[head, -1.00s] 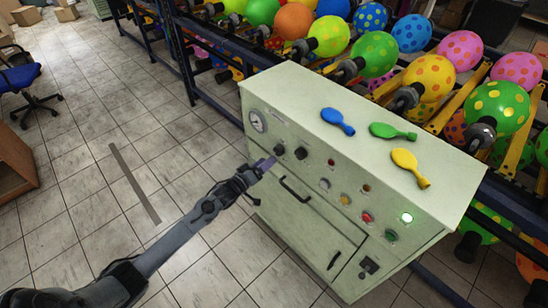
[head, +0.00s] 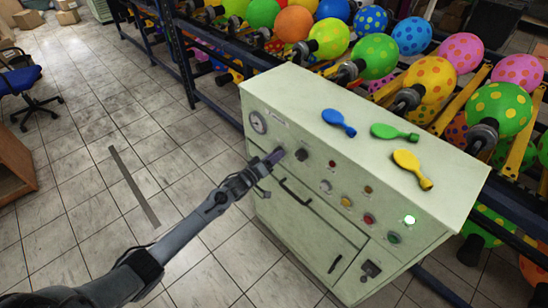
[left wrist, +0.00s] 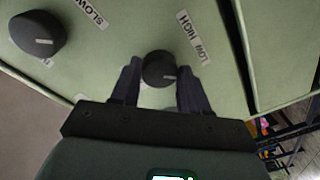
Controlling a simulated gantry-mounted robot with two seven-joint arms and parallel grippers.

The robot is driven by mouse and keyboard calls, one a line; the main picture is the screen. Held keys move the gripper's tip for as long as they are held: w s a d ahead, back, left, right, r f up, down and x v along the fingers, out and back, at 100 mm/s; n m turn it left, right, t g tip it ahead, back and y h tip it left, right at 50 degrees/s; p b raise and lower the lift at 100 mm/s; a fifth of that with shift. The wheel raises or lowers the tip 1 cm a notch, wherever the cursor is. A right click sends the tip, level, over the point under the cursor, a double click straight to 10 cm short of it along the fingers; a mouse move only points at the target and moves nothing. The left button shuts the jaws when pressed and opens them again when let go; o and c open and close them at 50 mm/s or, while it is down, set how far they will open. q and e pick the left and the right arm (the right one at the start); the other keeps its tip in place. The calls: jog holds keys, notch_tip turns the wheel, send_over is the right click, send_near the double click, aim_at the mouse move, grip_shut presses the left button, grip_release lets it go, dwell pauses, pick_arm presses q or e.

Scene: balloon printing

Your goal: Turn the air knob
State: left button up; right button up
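A black round knob (left wrist: 159,68) with a pale mark on its face sits beside a LOW HIGH label (left wrist: 192,38) on the pale green machine (head: 345,170). In the left wrist view my left gripper (left wrist: 157,72) is open, with one finger on each side of this knob and a small gap showing on both sides. In the head view the left gripper (head: 272,160) is at the left knob on the front panel, which it partly covers. No label reading "air" shows. My right gripper is not in view.
A second black knob (head: 301,154) is close by on the right; it also shows in the left wrist view (left wrist: 38,33) near a SLOW label. A round gauge (head: 258,122) is at the upper left. A door handle (head: 294,192) is below. Flat balloons lie on top.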

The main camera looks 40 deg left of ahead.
pick_arm(q)
jog(key=c, duration=0.5)
jog(key=shift+c, duration=0.2)
jog(key=shift+m, duration=0.4)
jog(key=shift+a+f+m+t+h+b, duration=0.15)
jog(key=shift+m+h+b, duration=0.25)
jog(key=shift+m, duration=3)
jog(key=shift+a+r+m+t+h+b, duration=0.15)
jog(key=shift+m+b, duration=0.45)
jog(key=shift+m, duration=2.8)
jog(key=shift+a+f+m+t+h+b, duration=0.1)
jog(key=shift+m+h+b, duration=0.35)
jog(key=shift+m, duration=2.95)
